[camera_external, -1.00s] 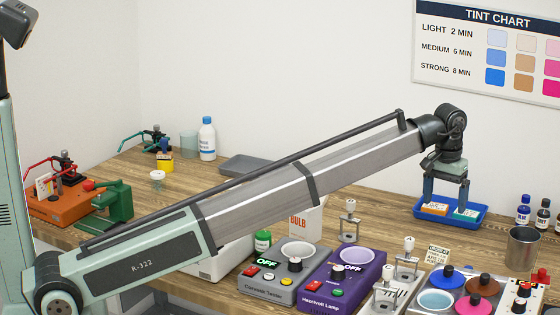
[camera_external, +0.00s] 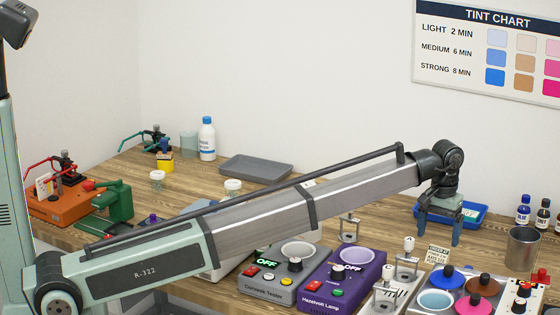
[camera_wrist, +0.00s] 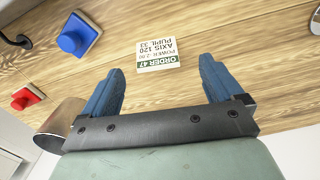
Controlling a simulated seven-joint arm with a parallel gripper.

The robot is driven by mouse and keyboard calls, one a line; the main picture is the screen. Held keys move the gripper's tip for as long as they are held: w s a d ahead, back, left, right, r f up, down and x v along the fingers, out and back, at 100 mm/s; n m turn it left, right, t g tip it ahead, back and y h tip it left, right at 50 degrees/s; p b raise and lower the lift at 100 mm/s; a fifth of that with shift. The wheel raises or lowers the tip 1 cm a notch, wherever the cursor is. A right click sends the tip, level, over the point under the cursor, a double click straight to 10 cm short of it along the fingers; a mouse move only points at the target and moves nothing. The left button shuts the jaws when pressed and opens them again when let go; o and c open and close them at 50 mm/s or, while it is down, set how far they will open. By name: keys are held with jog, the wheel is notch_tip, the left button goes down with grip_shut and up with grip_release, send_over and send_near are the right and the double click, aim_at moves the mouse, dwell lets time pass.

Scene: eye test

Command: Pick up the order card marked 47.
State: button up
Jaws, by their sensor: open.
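The order card (camera_wrist: 157,54) marked 47 shows upside down in the wrist view, with a green header and dark text on white. It lies just beyond the gap between my fingertips, clear of both fingers. In the external view a small cream card (camera_external: 438,256) stands out below my fingers, its print too small to read surely. My gripper (camera_external: 441,236) is open and empty, its blue fingers pointing down. Its fingers (camera_wrist: 161,68) also show in the wrist view, spread wider than the card.
A blue tray (camera_external: 474,212) is close behind my gripper. A steel cup (camera_external: 522,250) and small bottles (camera_external: 523,212) stand to the right. The purple lamp (camera_external: 343,281) and a tray of coloured pots (camera_external: 436,301) lie in front. Bare wood surrounds the card in the wrist view.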

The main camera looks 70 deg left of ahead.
aim_at(438, 252)
jog(key=f, duration=0.4)
jog(key=shift+w+f, duration=0.3)
jog(key=shift+f, duration=0.1)
jog(key=shift+c, duration=0.2)
jog(key=c, duration=1.1)
